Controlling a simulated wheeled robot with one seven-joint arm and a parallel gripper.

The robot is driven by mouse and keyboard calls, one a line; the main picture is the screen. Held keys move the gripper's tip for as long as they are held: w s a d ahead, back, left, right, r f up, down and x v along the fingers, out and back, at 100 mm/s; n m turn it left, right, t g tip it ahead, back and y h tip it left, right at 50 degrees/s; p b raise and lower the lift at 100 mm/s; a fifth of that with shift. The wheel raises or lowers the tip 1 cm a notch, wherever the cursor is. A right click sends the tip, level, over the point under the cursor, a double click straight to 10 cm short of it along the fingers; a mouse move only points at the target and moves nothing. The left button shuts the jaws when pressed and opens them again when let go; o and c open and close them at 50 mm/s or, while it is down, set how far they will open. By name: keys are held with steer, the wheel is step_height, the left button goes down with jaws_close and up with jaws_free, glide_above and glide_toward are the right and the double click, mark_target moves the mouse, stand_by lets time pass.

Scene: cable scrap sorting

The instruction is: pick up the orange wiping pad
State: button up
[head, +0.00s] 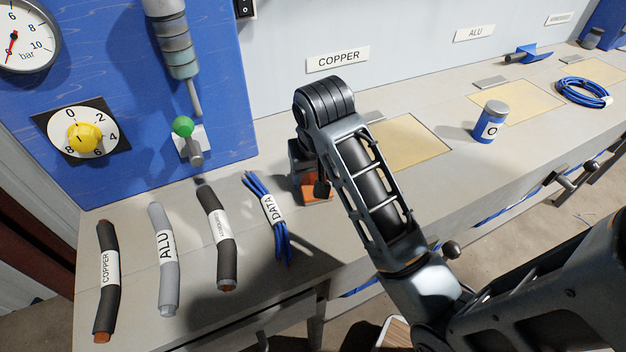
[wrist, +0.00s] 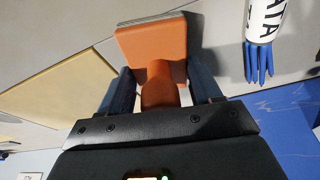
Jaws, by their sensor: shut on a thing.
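The orange wiping pad (wrist: 152,40) is in the upper middle of the wrist view. It has a flat block and a rounded orange grip that lies between the fingers. My gripper (wrist: 160,88) is shut on this grip, one dark finger on each side. In the head view the pad (head: 317,190) shows low beside the bundle labelled DATA, partly hidden by my gripper and arm. My gripper (head: 306,168) points down at the bench there. I cannot tell whether the pad touches the bench.
The blue DATA cable bundle (head: 268,218) lies just left of the pad. Several cable samples, such as the ALU one (head: 164,258), lie further left. A blue panel (head: 120,75) with a gauge stands behind. A yellow mat (head: 413,138) and a blue can (head: 490,122) are right.

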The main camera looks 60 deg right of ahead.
steer(key=shift+c, duration=1.4)
steer(key=shift+r, duration=0.15)
steer(key=shift+r, duration=0.25)
step_height(320, 180, up, 4)
steer(key=shift+p, duration=0.9)
steer(key=s+d+r+p, duration=0.4)
steer(key=s+d, duration=0.1)
steer(key=s+d+r+p, duration=0.2)
steer(key=s, duration=0.1)
steer(key=shift+d, duration=0.15)
steer(key=shift+s+d+r, duration=0.1)
steer(key=shift+s+d, duration=0.2)
steer(key=shift+s, duration=0.1)
